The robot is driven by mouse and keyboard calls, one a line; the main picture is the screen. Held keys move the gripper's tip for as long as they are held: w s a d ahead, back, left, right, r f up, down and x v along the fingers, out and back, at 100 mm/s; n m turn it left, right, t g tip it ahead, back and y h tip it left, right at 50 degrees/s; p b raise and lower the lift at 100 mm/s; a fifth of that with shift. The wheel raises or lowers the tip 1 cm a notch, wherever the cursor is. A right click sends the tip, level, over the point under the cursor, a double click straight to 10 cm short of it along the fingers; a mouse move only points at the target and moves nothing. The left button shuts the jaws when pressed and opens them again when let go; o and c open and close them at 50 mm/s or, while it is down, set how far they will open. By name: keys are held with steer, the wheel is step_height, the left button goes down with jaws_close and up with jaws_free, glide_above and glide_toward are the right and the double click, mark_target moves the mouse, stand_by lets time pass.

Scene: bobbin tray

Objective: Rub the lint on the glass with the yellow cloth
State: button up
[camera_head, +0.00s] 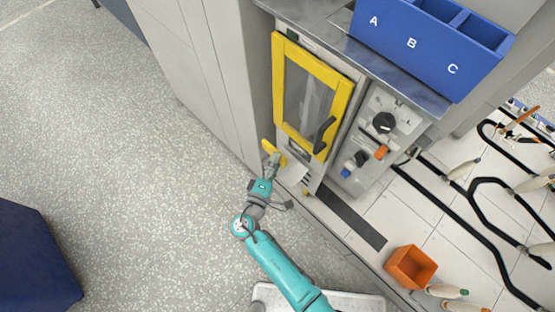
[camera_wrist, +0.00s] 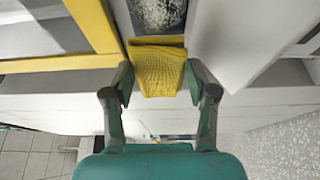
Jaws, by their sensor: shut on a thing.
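The yellow cloth (camera_wrist: 158,72) is a small textured piece between the two fingers of my gripper (camera_wrist: 160,88), which is shut on it. In the head view the cloth (camera_head: 267,146) shows at the tip of my gripper (camera_head: 273,160), by the lower left corner of the yellow-framed door. The glass (camera_head: 308,93) fills that door frame. In the wrist view a dark pane with a pale, mottled patch (camera_wrist: 158,14) lies just beyond the cloth's top edge; it may be the lint. I cannot make out lint in the head view, nor whether the cloth touches the pane.
The yellow door frame (camera_head: 342,98) has a dark handle (camera_head: 324,134) at its right. A panel with a black knob (camera_head: 384,123) stands right of it. Blue bins (camera_head: 425,48) sit on top. An orange bin (camera_head: 411,267) is lower right. Open speckled floor lies left.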

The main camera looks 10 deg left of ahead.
steer(key=shift+s+a, duration=0.9)
steer(key=shift+s, duration=0.25)
steer(key=shift+s, duration=0.1)
